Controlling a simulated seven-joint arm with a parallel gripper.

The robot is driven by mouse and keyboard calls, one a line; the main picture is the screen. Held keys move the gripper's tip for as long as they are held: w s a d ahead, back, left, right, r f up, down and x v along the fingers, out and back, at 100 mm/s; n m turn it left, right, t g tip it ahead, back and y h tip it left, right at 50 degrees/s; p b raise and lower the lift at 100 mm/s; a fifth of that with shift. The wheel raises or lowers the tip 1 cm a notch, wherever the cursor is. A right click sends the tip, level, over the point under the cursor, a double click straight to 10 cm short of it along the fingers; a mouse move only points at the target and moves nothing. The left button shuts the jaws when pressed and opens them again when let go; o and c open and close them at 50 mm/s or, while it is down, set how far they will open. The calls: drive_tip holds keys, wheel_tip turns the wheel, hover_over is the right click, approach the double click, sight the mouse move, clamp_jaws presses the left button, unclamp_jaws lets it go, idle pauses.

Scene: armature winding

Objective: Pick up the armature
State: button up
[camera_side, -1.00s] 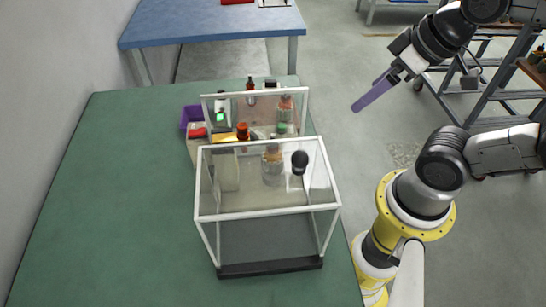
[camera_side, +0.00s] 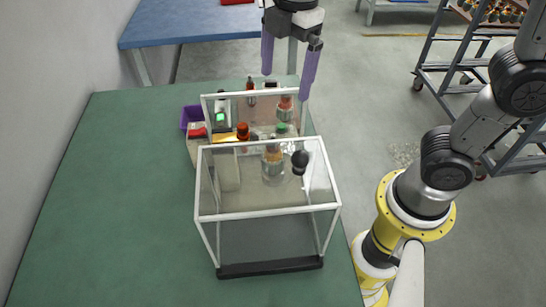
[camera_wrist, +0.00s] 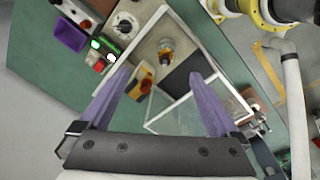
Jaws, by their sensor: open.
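The armature (camera_side: 272,160) stands inside the clear white-framed enclosure in the side view, with a copper-orange top and a paler body seen through the panel. In the wrist view the armature (camera_wrist: 166,52) shows from above on a beige plate, beyond and between my finger tips. My gripper (camera_side: 285,87) is open and empty, with two purple fingers pointing down above the back of the enclosure. Its fingers also show wide apart in the wrist view (camera_wrist: 160,77). My gripper is apart from the armature.
The enclosure frame (camera_side: 267,218) surrounds the armature, and an upright back frame (camera_side: 255,92) stands below my fingers. A purple bin (camera_side: 190,115), a green light (camera_side: 219,117) and an orange cylinder (camera_side: 242,130) are nearby. The green table (camera_side: 120,210) is clear on the left.

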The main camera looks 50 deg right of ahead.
drive_tip(key=shift+n+g, duration=0.5)
drive_tip(key=a+f, duration=0.1)
drive_tip(key=f, duration=0.2)
drive_tip(key=a+f, duration=0.1)
drive_tip(key=f, duration=0.3)
drive_tip(key=a+f, duration=0.1)
drive_tip(key=f, duration=0.2)
drive_tip(key=shift+w+a+f, duration=0.15)
drive_tip(key=shift+w+f, duration=0.15)
drive_tip(key=shift+f, duration=0.1)
drive_tip(key=shift+s+f, duration=0.2)
drive_tip(key=shift+f, duration=2.7)
drive_tip(key=shift+c, duration=0.2)
drive_tip(key=shift+r, duration=0.1)
clamp_jaws()
